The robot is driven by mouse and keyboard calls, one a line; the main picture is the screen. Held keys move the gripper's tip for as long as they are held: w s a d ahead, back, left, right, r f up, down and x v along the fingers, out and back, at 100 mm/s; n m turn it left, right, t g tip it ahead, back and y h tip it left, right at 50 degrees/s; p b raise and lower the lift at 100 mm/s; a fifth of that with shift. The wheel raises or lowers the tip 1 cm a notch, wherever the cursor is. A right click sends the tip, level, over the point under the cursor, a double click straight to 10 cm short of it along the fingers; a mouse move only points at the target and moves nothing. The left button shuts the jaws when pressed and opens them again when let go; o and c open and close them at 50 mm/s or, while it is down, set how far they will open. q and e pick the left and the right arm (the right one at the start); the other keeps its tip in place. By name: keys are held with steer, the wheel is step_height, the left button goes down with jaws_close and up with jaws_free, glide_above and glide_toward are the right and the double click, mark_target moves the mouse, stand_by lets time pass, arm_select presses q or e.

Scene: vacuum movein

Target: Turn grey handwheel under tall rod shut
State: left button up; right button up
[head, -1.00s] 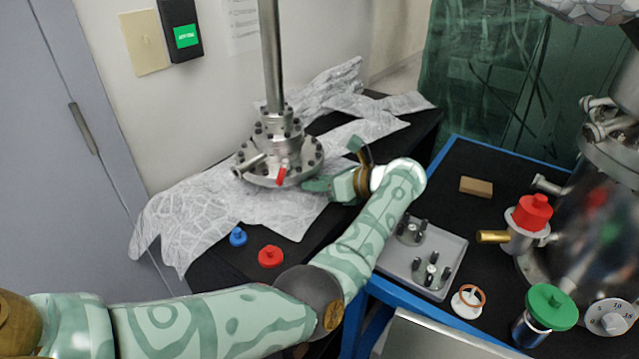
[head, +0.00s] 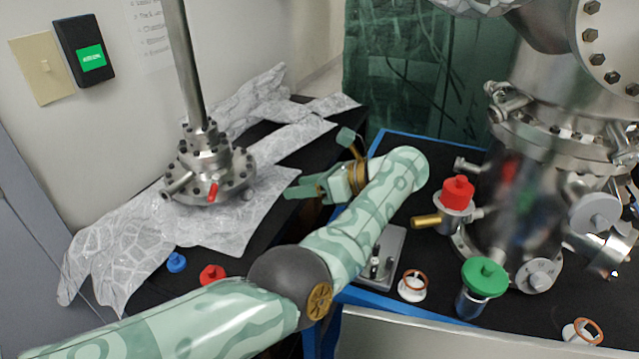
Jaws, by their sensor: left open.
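A tall metal rod (head: 183,62) rises from a bolted round steel flange (head: 232,186) on the left bench. A small red part (head: 213,192) sits at the flange's front, and a side port points left; I cannot make out a handwheel directly under this rod. A light grey round handwheel (head: 594,212) is on the steel chamber at the far right. My right gripper is not in view.
The steel chamber (head: 500,190) carries a red handwheel (head: 457,193) and a green one (head: 484,277). A grey tray (head: 391,250) is partly behind my left arm. Crumpled foil (head: 130,235), a blue cap (head: 176,262) and a red cap (head: 212,274) lie on the left bench.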

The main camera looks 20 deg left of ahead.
arm_select(q)
steer(key=shift+b+v, duration=0.35)
steer(key=shift+v, duration=1.5)
